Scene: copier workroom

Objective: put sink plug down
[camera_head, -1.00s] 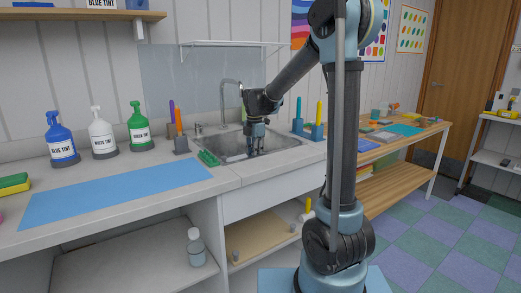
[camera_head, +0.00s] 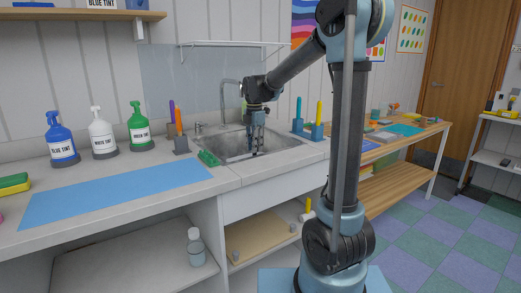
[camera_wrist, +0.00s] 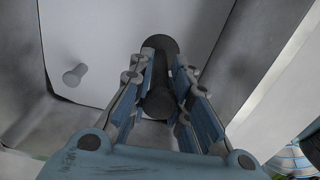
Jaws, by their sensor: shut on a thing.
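My gripper (camera_head: 257,148) points down into the metal sink basin (camera_head: 222,149), below the tap (camera_head: 227,98). In the wrist view my gripper (camera_wrist: 160,85) has both fingers closed in on a dark, rounded piece, the sink plug (camera_wrist: 159,100). The plug's dark round end shows beyond the fingertips. In the head view the plug is too small and dark to tell apart from the fingers. I cannot tell whether it touches the basin floor.
A green brush (camera_head: 208,158) lies at the sink's left edge. A holder with coloured handles (camera_head: 180,145) stands left of the sink, another (camera_head: 308,130) right of it. The blue mat (camera_head: 118,192) is clear.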

